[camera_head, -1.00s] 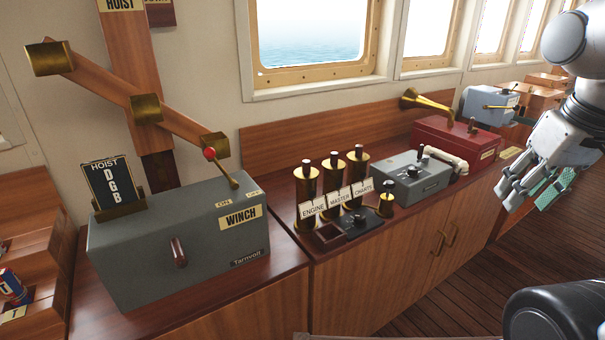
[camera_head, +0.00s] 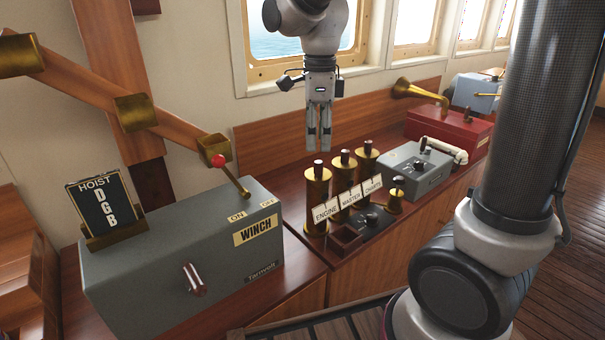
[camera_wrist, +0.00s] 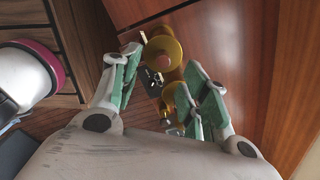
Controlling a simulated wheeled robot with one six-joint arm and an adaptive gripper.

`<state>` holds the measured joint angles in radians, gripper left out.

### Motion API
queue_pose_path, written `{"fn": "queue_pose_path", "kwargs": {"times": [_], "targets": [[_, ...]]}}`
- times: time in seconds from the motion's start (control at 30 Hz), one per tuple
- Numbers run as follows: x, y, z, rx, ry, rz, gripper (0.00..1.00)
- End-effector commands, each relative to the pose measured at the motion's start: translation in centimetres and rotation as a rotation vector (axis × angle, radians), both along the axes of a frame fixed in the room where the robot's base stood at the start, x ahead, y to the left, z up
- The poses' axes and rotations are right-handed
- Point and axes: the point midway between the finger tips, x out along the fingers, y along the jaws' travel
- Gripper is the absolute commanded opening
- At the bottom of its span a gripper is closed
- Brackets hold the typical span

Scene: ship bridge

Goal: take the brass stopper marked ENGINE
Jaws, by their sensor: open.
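Three brass tubes stand in a row on the wooden counter in the head view. The nearest-left one carries the ENGINE card (camera_head: 326,210), and its brass stopper (camera_head: 317,173) with a pale-tipped knob sits on top. Cards reading MASTER (camera_head: 350,196) and CHARTS (camera_head: 372,186) mark the other two. My gripper (camera_head: 319,146) points down, open and empty, a little above the ENGINE stopper in the picture; the depth between them is hard to judge. In the wrist view, brass round tops (camera_wrist: 163,53) show between the open fingers; I cannot tell which tube each belongs to.
The grey WINCH box (camera_head: 190,245) with a red-knobbed lever (camera_head: 228,170) stands left.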

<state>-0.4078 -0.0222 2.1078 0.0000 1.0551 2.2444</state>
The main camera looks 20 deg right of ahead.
Motion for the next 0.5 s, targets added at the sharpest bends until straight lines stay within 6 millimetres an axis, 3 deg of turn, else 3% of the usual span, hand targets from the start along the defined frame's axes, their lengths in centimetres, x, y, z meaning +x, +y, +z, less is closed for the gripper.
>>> {"fn": "queue_pose_path", "kwargs": {"times": [0.17,0.5], "targets": [[-0.1,-0.1,-0.5,-0.001,0.003,-0.125,0.45],[0.4,-0.5,-4.9,-0.003,0.005,-0.13,0.45]]}}
